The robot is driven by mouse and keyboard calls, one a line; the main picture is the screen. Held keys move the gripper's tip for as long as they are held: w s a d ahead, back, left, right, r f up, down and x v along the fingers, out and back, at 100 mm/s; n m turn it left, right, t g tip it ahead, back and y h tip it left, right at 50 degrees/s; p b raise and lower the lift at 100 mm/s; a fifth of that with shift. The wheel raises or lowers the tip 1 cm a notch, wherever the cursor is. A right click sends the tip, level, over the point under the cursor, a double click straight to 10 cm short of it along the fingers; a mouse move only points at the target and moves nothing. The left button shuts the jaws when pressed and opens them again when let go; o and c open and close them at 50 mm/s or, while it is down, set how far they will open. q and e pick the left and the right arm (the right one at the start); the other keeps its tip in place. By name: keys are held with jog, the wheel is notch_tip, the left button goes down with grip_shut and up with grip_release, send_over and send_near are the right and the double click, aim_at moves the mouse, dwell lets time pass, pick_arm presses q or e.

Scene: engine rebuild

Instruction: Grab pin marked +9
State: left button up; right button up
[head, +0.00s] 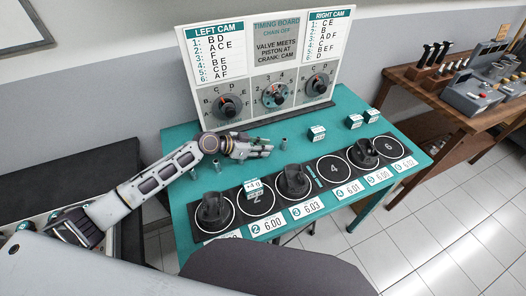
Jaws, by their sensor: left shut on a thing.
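My left gripper (264,150) reaches in over the back middle of the teal table. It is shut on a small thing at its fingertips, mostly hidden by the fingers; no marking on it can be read. A small grey metal pin (284,144) stands just right of the fingertips. Two more small grey pieces, one near (217,166) and one farther left (194,174), stand in front of my left arm. No +9 marking is readable on any of them. My right gripper is not in view.
The teal table (360,205) holds a black strip of numbered circles with dark round parts, including one at the left (213,211). A labelled block (252,187) sits on circle 2. Other blocks, including one (316,132), stand at the right. A timing board (276,45) stands behind.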

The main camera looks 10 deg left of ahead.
pick_arm(q)
grip_shut()
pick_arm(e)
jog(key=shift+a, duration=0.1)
pick_arm(q)
jog(key=shift+r, duration=0.15)
jog(key=shift+w+r, duration=0.1)
jog(key=shift+r, duration=0.5)
notch_tip(320, 180, up, 7)
jog(key=shift+f, duration=0.1)
jog(key=shift+r+b, duration=0.3)
jog(key=shift+r, duration=0.55)
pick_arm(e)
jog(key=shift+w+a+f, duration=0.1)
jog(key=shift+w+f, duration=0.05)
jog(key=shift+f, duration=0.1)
